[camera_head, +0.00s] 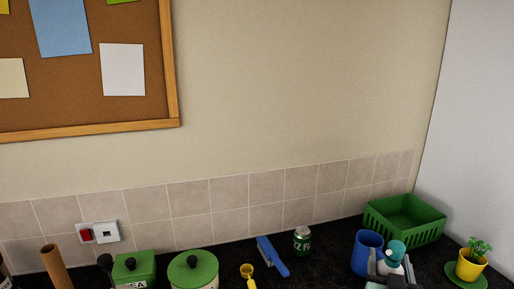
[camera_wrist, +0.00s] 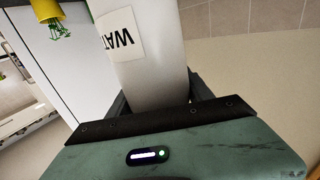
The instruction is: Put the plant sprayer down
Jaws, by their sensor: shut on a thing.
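The plant sprayer (camera_head: 395,252) has a teal head and a white body. It is at the lower right in the head view, in front of a blue cup. In the wrist view its white body (camera_wrist: 157,72) fills the upper middle, with a label reading "WAT". My gripper (camera_head: 389,270) is shut on the sprayer's body, and its dark fingers (camera_wrist: 160,103) show on both sides of it. The sprayer's base is hidden, so I cannot tell whether it touches the dark counter (camera_head: 335,262).
A blue cup (camera_head: 366,254) stands close behind the sprayer. A green basket (camera_head: 405,226) is at the back right, and a yellow plant pot (camera_head: 470,267) at the right. Bare counter shows between can and cup.

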